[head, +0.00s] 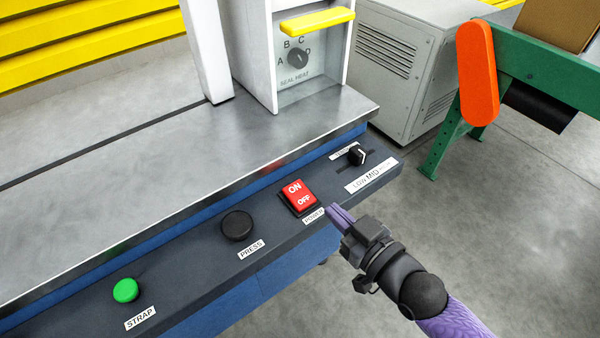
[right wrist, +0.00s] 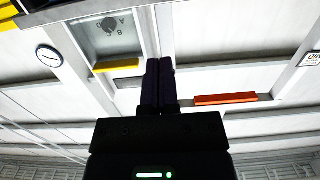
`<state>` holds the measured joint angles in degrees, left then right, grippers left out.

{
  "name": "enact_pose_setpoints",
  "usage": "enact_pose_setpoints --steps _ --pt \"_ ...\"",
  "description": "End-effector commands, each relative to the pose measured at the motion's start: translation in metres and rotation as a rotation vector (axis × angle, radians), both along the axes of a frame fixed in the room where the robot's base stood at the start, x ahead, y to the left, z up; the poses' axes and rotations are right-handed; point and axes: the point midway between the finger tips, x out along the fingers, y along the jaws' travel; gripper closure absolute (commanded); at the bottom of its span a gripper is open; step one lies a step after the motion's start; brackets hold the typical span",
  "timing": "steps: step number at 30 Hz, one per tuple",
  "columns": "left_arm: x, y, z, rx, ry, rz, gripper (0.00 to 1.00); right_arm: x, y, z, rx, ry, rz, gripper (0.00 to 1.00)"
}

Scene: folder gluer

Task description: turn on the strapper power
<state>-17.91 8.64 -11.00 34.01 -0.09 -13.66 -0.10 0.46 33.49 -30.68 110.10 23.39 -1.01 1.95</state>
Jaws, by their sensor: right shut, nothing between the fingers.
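The strapper's power switch (head: 299,197) is a red rocker marked ON and OFF, set in the dark front panel with a POWER label below it. Which side of it is pressed in, I cannot tell. My right gripper (head: 332,210) is shut and empty, its purple fingers just right of the switch in the head view. Whether the fingertips touch the switch or panel is unclear. In the right wrist view the shut fingers (right wrist: 159,85) point up past the camera, and the switch does not show. My left gripper is not in view.
The panel also holds a black PRESS button (head: 237,225), a green STRAP button (head: 125,290) and a black tension slider (head: 357,154). A seal heat knob (head: 298,58) sits behind on the white housing. A green conveyor frame (head: 520,60) stands at right; floor between is clear.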

Motion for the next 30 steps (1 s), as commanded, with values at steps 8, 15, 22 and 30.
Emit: enact_pose_setpoints --steps 8,15,22,30 --pt "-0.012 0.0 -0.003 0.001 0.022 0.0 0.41 0.008 0.005 -0.003 0.0 0.0 -0.002 1.0" --pt "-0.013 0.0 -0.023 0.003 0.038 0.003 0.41 0.048 0.034 -0.009 0.002 0.002 -0.001 1.0" --pt "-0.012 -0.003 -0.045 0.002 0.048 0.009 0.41 0.083 0.06 -0.02 -0.001 0.005 -0.001 1.0" --pt "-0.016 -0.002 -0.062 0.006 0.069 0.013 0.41 0.087 0.062 -0.048 -0.003 0.004 -0.002 1.0"
